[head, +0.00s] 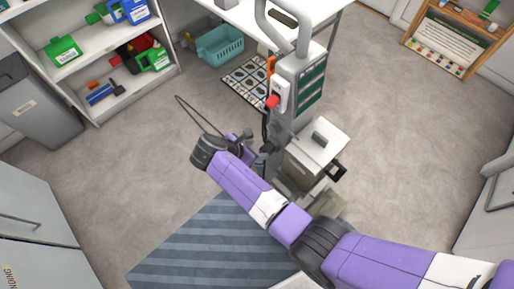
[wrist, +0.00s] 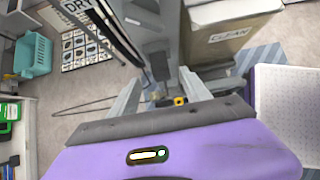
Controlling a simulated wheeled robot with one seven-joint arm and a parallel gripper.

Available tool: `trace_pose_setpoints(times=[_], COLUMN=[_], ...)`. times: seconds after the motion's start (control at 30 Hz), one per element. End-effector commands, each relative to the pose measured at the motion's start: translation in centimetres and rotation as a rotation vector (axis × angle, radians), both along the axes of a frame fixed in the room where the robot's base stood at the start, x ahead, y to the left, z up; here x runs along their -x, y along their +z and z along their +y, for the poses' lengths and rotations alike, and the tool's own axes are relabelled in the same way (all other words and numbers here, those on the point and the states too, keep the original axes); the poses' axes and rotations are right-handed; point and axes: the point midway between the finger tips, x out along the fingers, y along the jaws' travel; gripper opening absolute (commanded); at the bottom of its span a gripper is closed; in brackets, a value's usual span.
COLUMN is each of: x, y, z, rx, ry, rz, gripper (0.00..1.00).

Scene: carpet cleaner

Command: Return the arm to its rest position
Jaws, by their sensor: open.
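My purple arm reaches from the lower right of the head view to a dark joint at the middle. My gripper (head: 262,142) is beyond that joint, small and partly hidden, close beside the carpet cleaner (head: 312,82). In the wrist view my gripper (wrist: 163,98) has its two grey fingers spread apart with no object clearly held between them. The grey column of the carpet cleaner (wrist: 152,22) rises just past the fingertips. Its box marked CLEAN (wrist: 225,40) is right of the fingers. Whether the fingers touch the machine I cannot tell.
A striped blue-grey mat (head: 205,245) lies below the arm. A thin dark cable or hose loop (head: 197,112) is left of the machine. A teal basket (head: 220,45), shelves (head: 112,62) and a grey bin (head: 38,105) stand to the left. Carpet at the right is open.

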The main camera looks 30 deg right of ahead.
Motion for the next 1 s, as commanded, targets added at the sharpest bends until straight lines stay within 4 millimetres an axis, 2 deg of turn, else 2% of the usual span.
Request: trace_pose_setpoints(times=[0.77,0.87,0.93,1.0], x=[0.0,-1.0,-2.7,-5.0], y=[0.0,-0.1,0.1,1.2], z=[0.0,0.4,1.5,3.1], rx=[-0.003,-0.034,-0.097,-0.184], ry=[-0.013,-0.038,-0.059,-0.079], rz=[-0.010,-0.080,-0.181,-0.302], gripper=[0.56,0.56,0.56,0.56])
